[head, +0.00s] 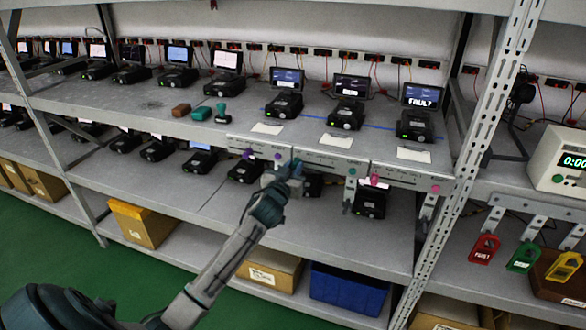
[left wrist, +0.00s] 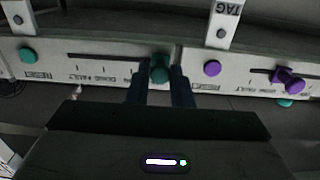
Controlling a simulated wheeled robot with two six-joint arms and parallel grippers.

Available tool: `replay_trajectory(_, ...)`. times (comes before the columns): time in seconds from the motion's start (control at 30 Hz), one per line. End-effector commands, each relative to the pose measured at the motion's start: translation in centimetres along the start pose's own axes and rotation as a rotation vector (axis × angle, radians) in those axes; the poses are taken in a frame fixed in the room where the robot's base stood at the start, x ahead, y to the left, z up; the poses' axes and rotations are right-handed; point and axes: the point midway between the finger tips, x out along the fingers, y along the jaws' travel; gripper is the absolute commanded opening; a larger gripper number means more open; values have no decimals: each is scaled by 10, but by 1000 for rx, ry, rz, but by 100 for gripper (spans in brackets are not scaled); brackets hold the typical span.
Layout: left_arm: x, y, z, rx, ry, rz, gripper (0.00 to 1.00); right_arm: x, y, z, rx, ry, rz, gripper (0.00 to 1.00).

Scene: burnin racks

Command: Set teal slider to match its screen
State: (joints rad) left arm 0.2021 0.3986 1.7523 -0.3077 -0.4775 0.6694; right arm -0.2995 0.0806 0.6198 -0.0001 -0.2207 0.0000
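The teal slider knob (left wrist: 160,68) sits at the right end of its slot in the left wrist view, on a white panel (left wrist: 110,58) with a teal dot (left wrist: 28,55) at the other end. In the head view this panel (head: 325,160) is the middle one on the shelf edge, seen the other way round. My left gripper (head: 290,169) is at its left end; its fingers (left wrist: 160,88) stand close on both sides of the knob and appear shut on it. The screen (head: 352,85) above is lit, its text too small to read. My right gripper is out of view.
A purple slider (left wrist: 290,82) is on the neighbouring panel, and a pink slider (head: 374,179) on the one to the right. The far right screen (head: 422,96) reads FAULT. A rack post (head: 470,140) stands right of the panels. Tags hang below the shelf edge.

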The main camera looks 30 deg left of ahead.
Motion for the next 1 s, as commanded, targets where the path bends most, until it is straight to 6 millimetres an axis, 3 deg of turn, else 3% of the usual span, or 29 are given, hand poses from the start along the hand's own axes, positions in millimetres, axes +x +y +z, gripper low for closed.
replay_trajectory(0.1,0,0,0,0,0,0,0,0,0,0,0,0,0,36)
replay_trajectory(0.33,0,4,0,-1,0,0,0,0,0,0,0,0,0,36)
replay_trajectory(0.6,0,33,1,-4,0,0,0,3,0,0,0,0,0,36)
replay_trajectory(0.87,0,35,0,1,-1,-1,0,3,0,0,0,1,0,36)
replay_trajectory(0.9,0,35,0,1,-1,-1,21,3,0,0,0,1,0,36)
replay_trajectory(1.0,0,35,0,0,-1,-1,40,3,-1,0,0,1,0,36)
